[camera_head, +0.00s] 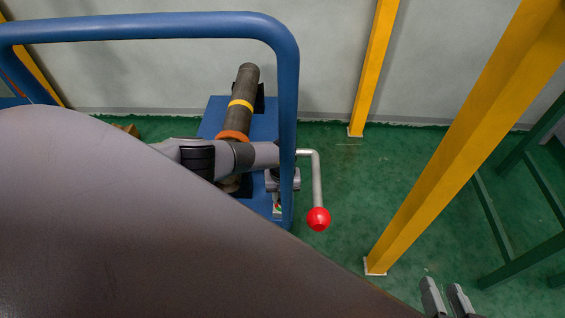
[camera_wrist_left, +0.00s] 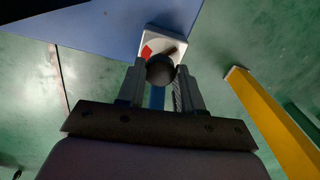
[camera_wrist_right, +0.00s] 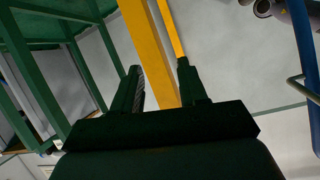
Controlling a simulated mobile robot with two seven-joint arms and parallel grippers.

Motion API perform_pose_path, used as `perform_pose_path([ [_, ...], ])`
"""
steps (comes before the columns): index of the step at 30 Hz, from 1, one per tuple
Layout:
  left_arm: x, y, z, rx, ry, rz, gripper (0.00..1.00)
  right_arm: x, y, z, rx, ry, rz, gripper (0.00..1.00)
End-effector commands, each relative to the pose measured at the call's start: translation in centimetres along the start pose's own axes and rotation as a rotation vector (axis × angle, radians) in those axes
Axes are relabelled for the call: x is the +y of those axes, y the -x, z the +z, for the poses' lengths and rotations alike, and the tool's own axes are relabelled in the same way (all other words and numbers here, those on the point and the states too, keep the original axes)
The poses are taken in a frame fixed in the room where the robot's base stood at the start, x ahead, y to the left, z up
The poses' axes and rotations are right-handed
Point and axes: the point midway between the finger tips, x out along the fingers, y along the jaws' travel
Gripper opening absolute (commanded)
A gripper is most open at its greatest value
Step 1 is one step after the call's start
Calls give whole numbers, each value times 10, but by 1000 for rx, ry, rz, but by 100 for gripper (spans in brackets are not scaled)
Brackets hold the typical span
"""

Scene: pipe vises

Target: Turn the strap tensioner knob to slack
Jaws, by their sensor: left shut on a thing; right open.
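The strap tensioner knob (camera_wrist_left: 160,70) shows in the left wrist view as a dark round knob. Behind it is a white plate (camera_wrist_left: 152,40) with a red patch and a dark bar across it. My left gripper (camera_wrist_left: 161,78) is shut on the knob, one finger on each side. In the head view my left gripper (camera_head: 283,182) is beside the blue bench, partly behind the blue rail, and the knob is hard to make out there. My right gripper (camera_head: 447,299) is open and empty at the lower right; its fingers also show apart in the right wrist view (camera_wrist_right: 161,82).
A dark pipe (camera_head: 230,110) with yellow and orange bands lies over the blue bench (camera_head: 212,118). A blue tube rail (camera_head: 287,120) stands in front. A crank with a red ball (camera_head: 318,219) sticks out to the right. Yellow posts (camera_head: 440,160) and a green frame (camera_head: 515,160) stand right.

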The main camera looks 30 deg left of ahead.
Motion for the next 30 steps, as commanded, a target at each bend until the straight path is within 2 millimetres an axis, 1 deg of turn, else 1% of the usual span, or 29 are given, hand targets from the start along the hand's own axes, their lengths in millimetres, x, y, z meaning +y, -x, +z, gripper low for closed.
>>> perform_pose_path([
  [6, 0, 2, 1, -2, 206, 0, 5, 4, 4, -3, -6, 24, 20, 43],
  [15, 0, 1, 1, -3, 461, 0, 5, 7, 8, 0, -21, 37, 37, 43],
  [22, 0, 1, 1, -3, 595, -1, 5, 8, 9, 1, -24, 44, 44, 43],
  [30, 0, 1, 2, -3, 669, -1, 5, 9, 9, 0, -23, 46, 47, 43],
])
